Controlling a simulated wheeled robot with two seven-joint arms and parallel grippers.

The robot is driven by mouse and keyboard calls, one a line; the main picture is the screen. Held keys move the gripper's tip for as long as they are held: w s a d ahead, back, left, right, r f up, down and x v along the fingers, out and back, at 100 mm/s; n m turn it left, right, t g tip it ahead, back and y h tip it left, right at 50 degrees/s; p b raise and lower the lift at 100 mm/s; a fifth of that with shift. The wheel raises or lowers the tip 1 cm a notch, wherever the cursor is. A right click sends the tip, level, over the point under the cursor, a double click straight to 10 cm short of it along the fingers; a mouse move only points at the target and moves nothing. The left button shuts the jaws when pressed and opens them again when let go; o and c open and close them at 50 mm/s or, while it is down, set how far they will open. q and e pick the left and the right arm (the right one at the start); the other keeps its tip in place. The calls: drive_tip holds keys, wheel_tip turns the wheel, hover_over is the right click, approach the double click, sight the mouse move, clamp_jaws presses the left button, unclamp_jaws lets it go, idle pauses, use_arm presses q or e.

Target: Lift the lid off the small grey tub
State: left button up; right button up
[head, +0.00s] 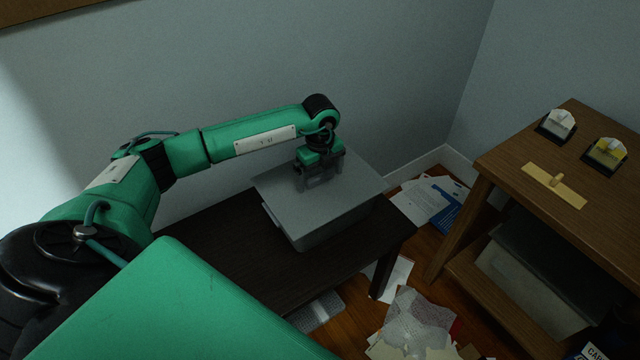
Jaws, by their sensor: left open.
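The small grey tub (318,232) stands on a dark low table by the wall. Its flat grey lid (345,203) lies on top and overhangs the sides. My left gripper (318,186) points down over the lid's middle, toward its back half. Its jaws are open, with the fingertips at or just above the lid surface; I cannot tell whether they touch. Any handle on the lid is hidden by the gripper. My right gripper is not in view.
The dark table (225,235) has bare room left of the tub. A wooden desk (500,165) at right holds small stamp-like items and a wooden piece (556,185). A grey bin (530,285) stands on its lower shelf. Papers (430,200) and scraps (410,320) litter the floor.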

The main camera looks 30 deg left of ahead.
use_arm(q)
drive_tip(key=c, duration=1)
drive_tip(key=shift+r, duration=0.15)
